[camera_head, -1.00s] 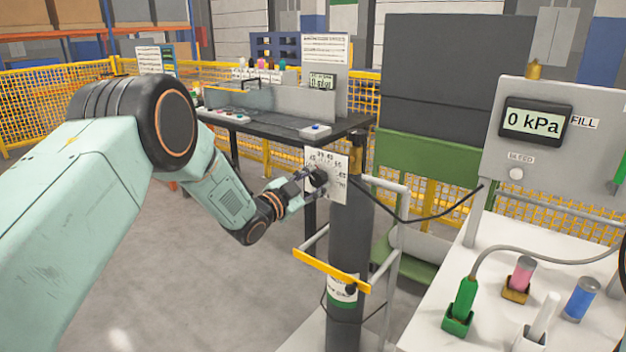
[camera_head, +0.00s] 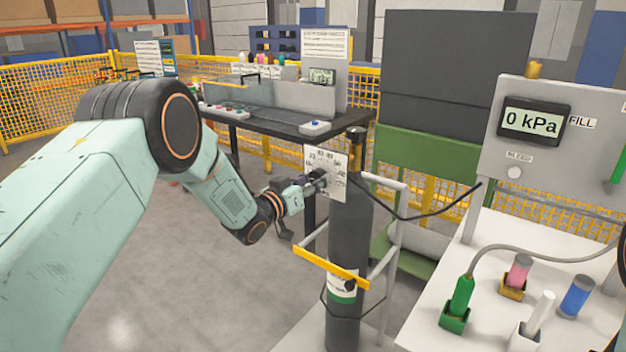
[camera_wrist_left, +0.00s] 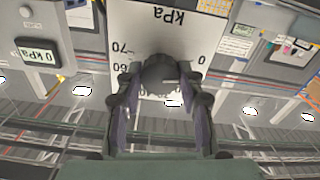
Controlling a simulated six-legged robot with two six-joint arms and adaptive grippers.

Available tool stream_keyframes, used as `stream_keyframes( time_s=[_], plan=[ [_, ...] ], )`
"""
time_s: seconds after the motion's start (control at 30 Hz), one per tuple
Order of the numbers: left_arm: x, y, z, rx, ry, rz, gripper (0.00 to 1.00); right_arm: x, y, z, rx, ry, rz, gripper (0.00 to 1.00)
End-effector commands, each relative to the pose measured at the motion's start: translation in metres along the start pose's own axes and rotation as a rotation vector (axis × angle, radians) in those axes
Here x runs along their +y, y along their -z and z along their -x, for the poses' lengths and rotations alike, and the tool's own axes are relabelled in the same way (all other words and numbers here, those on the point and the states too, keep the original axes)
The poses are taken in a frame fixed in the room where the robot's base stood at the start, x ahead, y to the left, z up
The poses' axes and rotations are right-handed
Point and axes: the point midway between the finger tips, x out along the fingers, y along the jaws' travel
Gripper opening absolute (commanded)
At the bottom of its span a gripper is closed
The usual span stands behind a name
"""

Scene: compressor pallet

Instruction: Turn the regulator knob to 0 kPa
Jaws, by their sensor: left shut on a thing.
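The dark regulator knob (camera_wrist_left: 160,75) sits in front of a white dial plate (camera_wrist_left: 196,30) marked with kPa numbers. In the head view the dial plate (camera_head: 318,160) is on top of the dark gas cylinder (camera_head: 346,235). My left gripper (camera_head: 316,182) is at the plate, shut on the knob. In the left wrist view its fingers (camera_wrist_left: 160,95) lie on either side of the knob. The knob's pointer is hard to make out. A display (camera_head: 532,121) on the grey panel reads 0 kPa. My right gripper is not in view.
A yellow bar (camera_head: 331,268) and grey cart rails stand around the cylinder. A black hose (camera_head: 420,217) runs from the cylinder to the grey panel (camera_head: 580,160). A white table (camera_head: 488,250) at right holds a green plug (camera_head: 461,295) and coloured pieces.

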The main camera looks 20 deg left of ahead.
Motion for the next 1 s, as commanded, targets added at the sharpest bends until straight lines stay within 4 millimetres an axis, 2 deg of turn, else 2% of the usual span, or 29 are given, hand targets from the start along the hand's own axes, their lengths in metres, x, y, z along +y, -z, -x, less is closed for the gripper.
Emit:
stream_keyframes(
  time_s=[0.3,0.77,0.8,1.0],
  plan=[
    [0.0004,0.0043,-0.0014,0.008,-0.002,0.084,0.06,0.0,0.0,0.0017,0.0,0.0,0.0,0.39],
    [0.0001,0.0049,-0.0014,0.01,-0.001,0.095,0.07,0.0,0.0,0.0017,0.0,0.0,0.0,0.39],
    [0.0001,0.0049,-0.0014,0.01,-0.001,0.095,0.41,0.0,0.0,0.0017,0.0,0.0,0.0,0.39],
    [0.0,0.0028,-0.0008,0.006,-0.001,0.095,0.57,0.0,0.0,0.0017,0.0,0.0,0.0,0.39]
  ],
)
